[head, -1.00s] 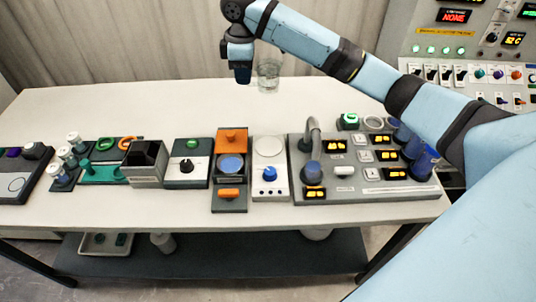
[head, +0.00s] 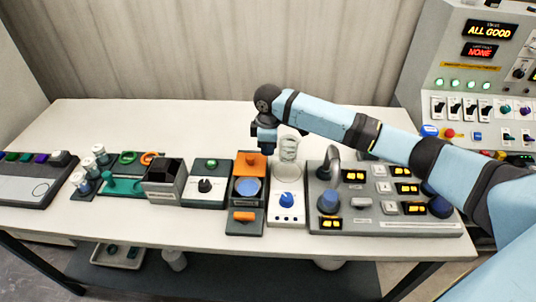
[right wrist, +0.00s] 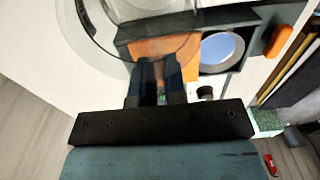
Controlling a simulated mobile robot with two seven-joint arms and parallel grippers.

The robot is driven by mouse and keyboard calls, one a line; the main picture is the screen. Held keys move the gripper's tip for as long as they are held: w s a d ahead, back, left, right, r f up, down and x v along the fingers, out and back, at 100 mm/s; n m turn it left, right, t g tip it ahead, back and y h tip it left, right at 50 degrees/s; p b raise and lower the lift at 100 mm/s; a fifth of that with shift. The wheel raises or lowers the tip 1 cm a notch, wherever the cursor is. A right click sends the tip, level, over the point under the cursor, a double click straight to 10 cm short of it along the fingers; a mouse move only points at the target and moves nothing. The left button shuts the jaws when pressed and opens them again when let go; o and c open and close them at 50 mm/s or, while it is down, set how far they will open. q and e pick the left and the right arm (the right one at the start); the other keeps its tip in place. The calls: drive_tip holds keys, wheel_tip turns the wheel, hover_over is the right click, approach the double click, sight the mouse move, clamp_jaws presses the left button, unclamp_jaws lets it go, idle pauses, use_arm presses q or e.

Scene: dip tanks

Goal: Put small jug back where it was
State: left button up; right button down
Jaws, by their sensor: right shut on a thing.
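The small jug (head: 289,149) is a clear glass vessel, seen upright in the head view. It is above or at the back of the white unit with a blue knob (head: 287,206); I cannot tell whether it touches it. My right gripper (head: 266,147) is at the jug's left side, shut on it. In the right wrist view the two dark fingers (right wrist: 160,78) meet the edge of the transparent jug (right wrist: 115,38), which is cut off by the top edge. My left gripper is not in view.
Left of the white unit is an orange and dark device (head: 247,215) with a blue disc. Right of it is a grey panel (head: 375,222) with a spout and lit displays. More units stand farther left. The back of the white table (head: 180,125) is clear.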

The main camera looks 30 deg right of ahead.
wheel_tip(320, 180, down, 3)
drive_tip(key=shift+r, duration=0.1)
drive_tip(key=shift+f, duration=0.3)
drive_tip(key=shift+f, duration=0.25)
drive_tip(key=shift+f+p, duration=0.25)
drive_tip(key=shift+p, duration=0.05)
drive_tip(key=c, duration=1.2)
unclamp_jaws()
drive_tip(key=shift+r, duration=0.1)
drive_tip(key=shift+r+b, duration=0.25)
drive_tip(key=shift+b, duration=0.05)
wheel_tip(320, 180, up, 12)
drive_tip(key=shift+r+b, duration=0.2)
drive_tip(key=shift+b, duration=0.1)
